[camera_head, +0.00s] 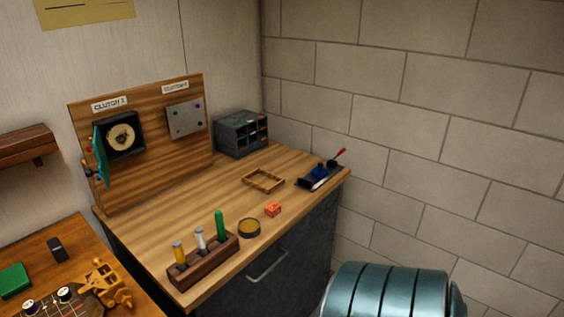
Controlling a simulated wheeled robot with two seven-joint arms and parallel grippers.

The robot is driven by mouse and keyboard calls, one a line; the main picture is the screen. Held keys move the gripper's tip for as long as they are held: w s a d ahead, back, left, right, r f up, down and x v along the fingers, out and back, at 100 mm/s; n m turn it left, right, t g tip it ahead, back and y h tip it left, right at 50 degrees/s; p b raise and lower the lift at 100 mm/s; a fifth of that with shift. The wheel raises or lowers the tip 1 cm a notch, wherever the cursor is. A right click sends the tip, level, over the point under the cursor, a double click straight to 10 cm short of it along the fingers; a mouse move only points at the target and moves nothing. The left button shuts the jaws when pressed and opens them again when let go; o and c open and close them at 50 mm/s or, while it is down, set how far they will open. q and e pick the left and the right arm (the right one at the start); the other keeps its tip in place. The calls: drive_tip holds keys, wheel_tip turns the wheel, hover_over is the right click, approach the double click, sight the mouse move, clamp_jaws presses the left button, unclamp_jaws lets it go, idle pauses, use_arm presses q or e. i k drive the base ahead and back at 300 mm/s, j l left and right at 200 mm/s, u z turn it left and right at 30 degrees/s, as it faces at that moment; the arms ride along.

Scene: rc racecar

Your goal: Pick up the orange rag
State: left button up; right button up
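A small orange-red folded-looking piece (272,210), which appears to be the orange rag, lies on the wooden worktop (190,225) near its front edge. It is just right of a small round brown-rimmed dish (249,228), with a small gap between them. It is too small to make out its cloth texture. Neither of my grippers is in view.
An empty wooden frame (263,180), a dark tray (319,178) with tools and a grey drawer box (241,134) are behind. A teal ribbed object (388,292) fills the lower right.

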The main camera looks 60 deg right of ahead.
sight(273, 210)
drive_tip(key=k+l, duration=0.1)
drive_tip(key=l, duration=0.3)
drive_tip(key=k+l, duration=0.1)
drive_tip(key=l, duration=0.25)
drive_tip(key=k+l, duration=0.1)
drive_tip(key=l, duration=0.3)
drive_tip(key=k+l, duration=0.1)
drive_tip(key=l, duration=0.3)
drive_tip(key=k+l, duration=0.1)
drive_tip(key=l, duration=0.3)
drive_tip(key=k+l, duration=0.15)
drive_tip(key=l, duration=0.2)
drive_tip(key=i+u, duration=0.05)
